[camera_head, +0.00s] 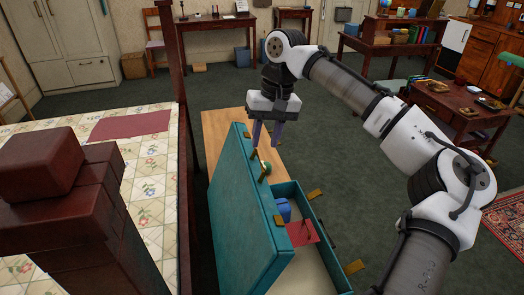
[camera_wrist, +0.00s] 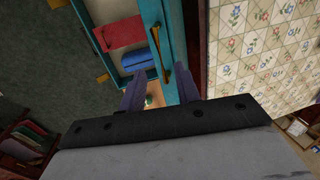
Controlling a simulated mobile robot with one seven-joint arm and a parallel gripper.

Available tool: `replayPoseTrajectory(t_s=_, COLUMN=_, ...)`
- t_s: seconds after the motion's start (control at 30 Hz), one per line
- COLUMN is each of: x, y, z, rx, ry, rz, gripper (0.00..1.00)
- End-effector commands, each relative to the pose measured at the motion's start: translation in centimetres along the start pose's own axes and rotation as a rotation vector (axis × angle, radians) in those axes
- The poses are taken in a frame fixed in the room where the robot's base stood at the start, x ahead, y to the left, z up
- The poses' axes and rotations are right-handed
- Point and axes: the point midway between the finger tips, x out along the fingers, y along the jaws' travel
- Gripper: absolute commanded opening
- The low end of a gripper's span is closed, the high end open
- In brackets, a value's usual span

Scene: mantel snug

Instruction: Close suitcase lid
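The teal suitcase stands partly open, its lid (camera_head: 240,215) raised and tilted over the base (camera_head: 328,240). Brass fittings (camera_head: 255,154) sit along the lid's raised edge. My gripper (camera_head: 266,134) points down at the lid's far end, its two purple fingers apart. In the wrist view the fingers (camera_wrist: 161,90) show on either side of the lid (camera_wrist: 178,45), with part of the lid's edge lying between them. I cannot tell whether they touch it. A blue item (camera_head: 284,209) and a red item (camera_head: 301,233) lie inside the base; the lid hides the rest.
The suitcase rests on a wooden surface (camera_head: 218,128). A bed with a floral quilt (camera_head: 150,205) and dark posts stands close on the left. A small dark table (camera_head: 450,105) stands at the right. Green carpet lies open beyond the suitcase.

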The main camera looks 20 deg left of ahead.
Motion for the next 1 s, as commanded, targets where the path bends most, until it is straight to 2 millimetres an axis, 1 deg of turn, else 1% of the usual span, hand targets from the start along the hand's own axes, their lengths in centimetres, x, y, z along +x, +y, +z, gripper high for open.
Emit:
replayPoseTrajectory(t_s=0.1, x=2.1, y=0.1, z=0.1, rx=0.001, ry=-0.001, rz=0.001, gripper=0.33)
replayPoseTrajectory(t_s=0.2, x=3.4, y=0.0, z=0.0, rx=0.000, ry=-0.001, rz=0.002, gripper=0.33)
replayPoseTrajectory(t_s=0.3, x=4.3, y=0.0, z=0.0, rx=0.000, ry=0.000, rz=0.001, gripper=0.33)
replayPoseTrajectory(t_s=0.43, x=4.8, y=0.0, z=0.0, rx=0.000, ry=0.001, rz=0.001, gripper=0.33)
replayPoseTrajectory(t_s=0.67, x=4.9, y=0.0, z=0.0, rx=0.000, ry=0.001, rz=0.000, gripper=0.33)
replayPoseTrajectory(t_s=0.77, x=4.9, y=0.0, z=0.0, rx=0.000, ry=0.001, rz=0.000, gripper=0.21)
replayPoseTrajectory(t_s=0.9, x=4.9, y=0.0, z=0.0, rx=0.000, ry=0.001, rz=0.000, gripper=0.02)
replayPoseTrajectory(t_s=0.93, x=4.9, y=0.0, z=0.0, rx=0.000, ry=0.001, rz=0.000, gripper=0.00)
replayPoseTrajectory(t_s=1.0, x=4.9, y=0.0, z=0.0, rx=0.000, ry=0.001, rz=0.000, gripper=0.00)
